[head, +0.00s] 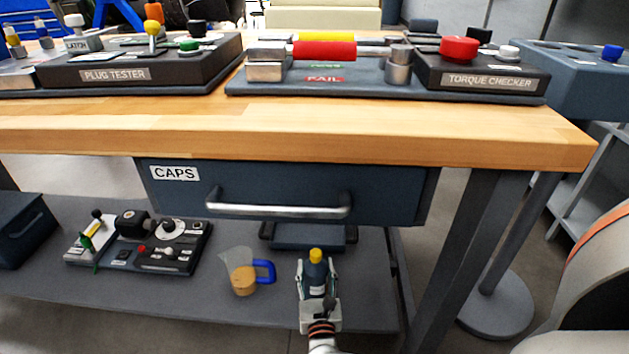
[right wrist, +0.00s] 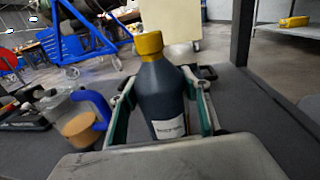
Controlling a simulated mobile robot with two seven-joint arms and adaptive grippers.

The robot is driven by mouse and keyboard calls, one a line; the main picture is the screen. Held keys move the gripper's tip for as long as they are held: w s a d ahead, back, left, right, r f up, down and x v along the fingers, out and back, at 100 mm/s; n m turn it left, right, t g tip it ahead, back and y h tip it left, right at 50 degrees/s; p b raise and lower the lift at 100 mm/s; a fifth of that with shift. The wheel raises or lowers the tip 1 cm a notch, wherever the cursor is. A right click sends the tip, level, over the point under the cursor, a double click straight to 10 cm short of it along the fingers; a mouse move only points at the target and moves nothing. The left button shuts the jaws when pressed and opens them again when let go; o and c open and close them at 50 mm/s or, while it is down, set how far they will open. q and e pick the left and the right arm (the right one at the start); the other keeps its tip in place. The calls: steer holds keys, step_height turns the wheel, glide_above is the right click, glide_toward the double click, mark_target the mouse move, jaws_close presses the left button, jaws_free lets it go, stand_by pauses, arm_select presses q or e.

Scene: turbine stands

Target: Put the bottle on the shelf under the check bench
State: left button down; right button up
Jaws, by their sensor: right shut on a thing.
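The bottle (right wrist: 163,98) is dark with a yellow cap and a white label. It is upright between the fingers of my right gripper (right wrist: 160,110), which is shut on it. In the head view the bottle (head: 316,272) and the right gripper (head: 317,285) are at the lower middle, over the grey shelf (head: 200,292) under the wooden check bench (head: 300,127). I cannot tell whether the bottle's base touches the shelf, as the gripper hides it. My left gripper is not in view.
A measuring jug (head: 242,276) with a blue handle stands left of the bottle. A control panel (head: 140,242) sits further left. A dark tray (head: 308,236) is behind the bottle. The CAPS drawer (head: 290,192) hangs above. A bench leg (head: 455,260) stands to the right.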

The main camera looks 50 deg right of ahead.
mark_target(317, 283)
steer(key=shift+f, duration=0.45)
steer(key=shift+f, duration=0.25)
steer(key=o, duration=1.8)
steer(key=shift+o, duration=0.2)
steer(key=shift+s+f, duration=0.1)
steer(key=shift+v, duration=3.45)
